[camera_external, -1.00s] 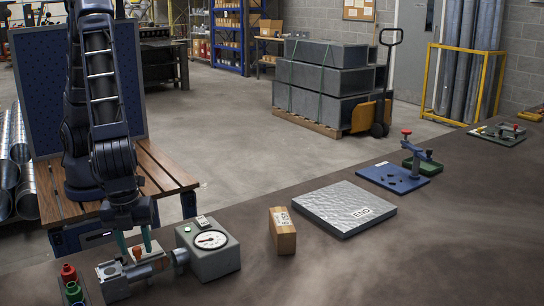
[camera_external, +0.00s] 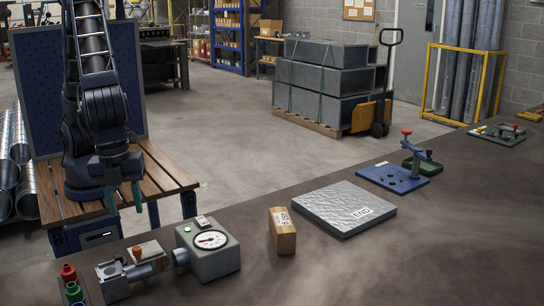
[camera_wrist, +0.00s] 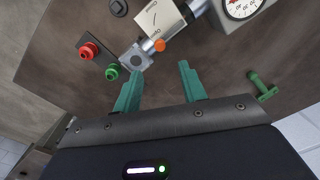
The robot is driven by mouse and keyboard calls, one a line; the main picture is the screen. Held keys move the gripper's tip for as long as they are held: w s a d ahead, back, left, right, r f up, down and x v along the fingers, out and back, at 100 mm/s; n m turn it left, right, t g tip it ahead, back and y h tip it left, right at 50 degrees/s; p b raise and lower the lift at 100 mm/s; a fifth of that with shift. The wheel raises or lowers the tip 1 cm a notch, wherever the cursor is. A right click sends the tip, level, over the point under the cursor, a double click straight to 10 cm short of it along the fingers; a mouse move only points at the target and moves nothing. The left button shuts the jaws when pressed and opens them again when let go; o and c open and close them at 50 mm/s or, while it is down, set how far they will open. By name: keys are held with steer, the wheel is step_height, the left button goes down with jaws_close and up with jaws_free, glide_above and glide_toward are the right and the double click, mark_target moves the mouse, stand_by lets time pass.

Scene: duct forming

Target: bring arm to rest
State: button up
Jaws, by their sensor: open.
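My gripper (camera_external: 124,198) is open and empty, with two green fingers hanging down above the near left part of the workbench. In the wrist view its fingers (camera_wrist: 160,88) are spread apart with nothing between them. The arm is drawn back over the slatted wooden top (camera_external: 165,180), its links folded above it. Below and in front of the fingers is a grey valve fixture with an orange knob (camera_external: 137,251), joined to a gauge box (camera_external: 210,248) with a white dial. The fixture's orange knob (camera_wrist: 160,45) also shows in the wrist view, apart from the fingers.
Red, green and blue fittings (camera_external: 71,285) stand at the bench's near left corner.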

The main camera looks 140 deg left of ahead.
steer(key=s+r+n+t, duration=0.1)
steer(key=s+r, duration=0.8)
steer(key=s+r+n+t, duration=0.1)
steer(key=s+r+n, duration=0.1)
steer(key=s, duration=1.1)
steer(key=s+r+n+t, duration=0.2)
steer(key=s+r, duration=0.2)
steer(key=s, duration=0.9)
steer(key=shift+s+r+h, duration=0.3)
steer(key=shift+s+r, duration=0.1)
